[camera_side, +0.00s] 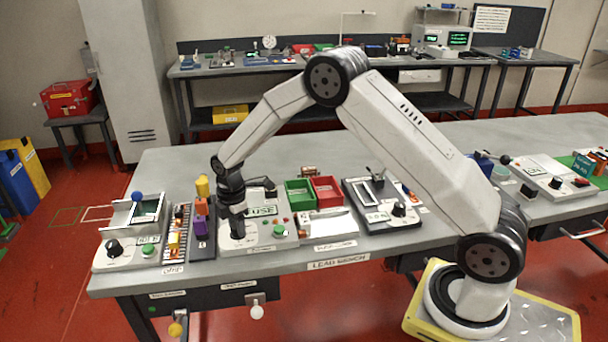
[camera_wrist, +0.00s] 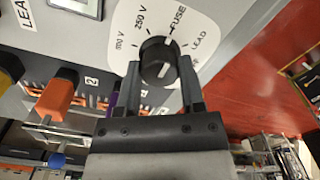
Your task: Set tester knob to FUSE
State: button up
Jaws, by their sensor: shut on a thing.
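The tester (camera_side: 255,243) is a light panel on the bench with a screen (camera_side: 262,211), whose letters seem to read FUSE. My gripper (camera_side: 237,232) points down onto its left part and hides the knob there. In the wrist view, the black knob (camera_wrist: 156,60) sits between the two fingers of my gripper (camera_wrist: 160,70), which is shut on it. The dial around it (camera_wrist: 190,18) shows 600 V, 250 V, FUSE and LEAD; another label is partly hidden by a finger. A white mark by the knob's rim lies toward FUSE.
Left of the tester stand a rack with orange and purple pieces (camera_side: 201,225) and a device with a blue ball handle (camera_side: 137,196). Green (camera_side: 298,195) and red (camera_side: 326,191) bins are behind right. A green button (camera_side: 279,231) is close to my gripper.

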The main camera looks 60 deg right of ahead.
jog(key=shift+d, duration=0.1)
jog(key=o, duration=1.1)
jog(key=shift+c, duration=0.2)
jog(key=shift+r, duration=0.1)
jog(key=shift+r, duration=1.65)
